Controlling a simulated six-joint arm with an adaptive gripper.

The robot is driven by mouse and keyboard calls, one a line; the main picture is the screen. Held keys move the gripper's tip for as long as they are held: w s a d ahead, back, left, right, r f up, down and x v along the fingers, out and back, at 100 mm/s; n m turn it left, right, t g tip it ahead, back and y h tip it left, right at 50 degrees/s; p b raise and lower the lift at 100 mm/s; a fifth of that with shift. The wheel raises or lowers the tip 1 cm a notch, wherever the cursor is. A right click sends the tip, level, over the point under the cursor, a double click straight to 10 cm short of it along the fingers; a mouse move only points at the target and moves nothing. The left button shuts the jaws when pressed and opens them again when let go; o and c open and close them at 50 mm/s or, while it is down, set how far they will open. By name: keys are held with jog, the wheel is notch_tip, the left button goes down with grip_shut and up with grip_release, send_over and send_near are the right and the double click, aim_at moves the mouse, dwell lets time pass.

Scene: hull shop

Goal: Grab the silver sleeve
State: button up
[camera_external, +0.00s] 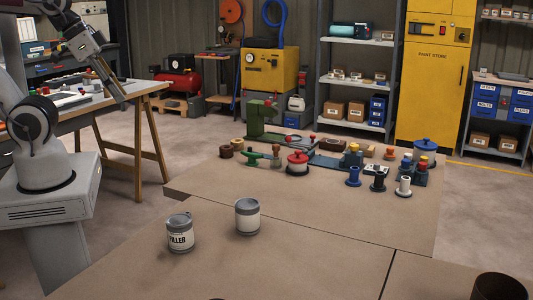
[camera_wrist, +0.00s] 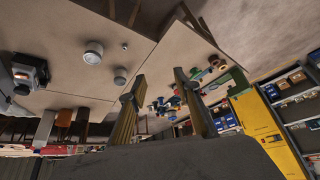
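A pale silver flanged sleeve (camera_external: 404,187) stands upright near the right front of the group on the brown table, in the external view. A black sleeve (camera_external: 378,181) and a blue sleeve (camera_external: 353,177) stand to its left. My gripper (camera_external: 119,94) is raised at the upper left, far from the sleeves. In the wrist view its two fingers (camera_wrist: 160,74) are spread apart with nothing between them. Small coloured parts show beyond the fingers there, but I cannot make out the silver sleeve among them.
A filler can (camera_external: 180,234) and a grey can (camera_external: 247,218) stand on the near table. A red-lidded pot (camera_external: 297,163), a blue-lidded pot (camera_external: 424,150) and a green tool (camera_external: 262,120) stand around the sleeves. Bare tabletop (camera_external: 330,215) lies in front of them.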

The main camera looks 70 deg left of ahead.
jog(key=w+a+f+m+t+y, duration=0.1)
jog(key=w+a+f+m+y, duration=0.25)
jog(key=w+a, duration=0.75)
jog(key=w+f+m+t+h, duration=0.15)
jog(key=w+f+m, duration=0.25)
jog(key=w+f, duration=0.5)
jog(key=d+f+m+g+h, duration=0.1)
jog(key=d+f+m+h, duration=0.3)
jog(key=d+f+h, duration=0.5)
jog(key=s+d+f+h, duration=0.1)
jog(key=s+d, duration=0.1)
jog(key=s+d+f+m+g+h, duration=0.1)
jog(key=s+d+f, duration=0.1)
jog(key=s+d, duration=0.1)
jog(key=s+d+f+m+g+h, duration=0.1)
jog(key=s+d+f+h, duration=0.1)
jog(key=shift+s+d+f, duration=0.1)
jog(key=shift+s+d, duration=0.25)
jog(key=shift+d, duration=0.05)
jog(key=shift+s+d+g+h, duration=0.25)
jog(key=shift+s+d+h, duration=0.05)
jog(key=shift+s+d, duration=0.1)
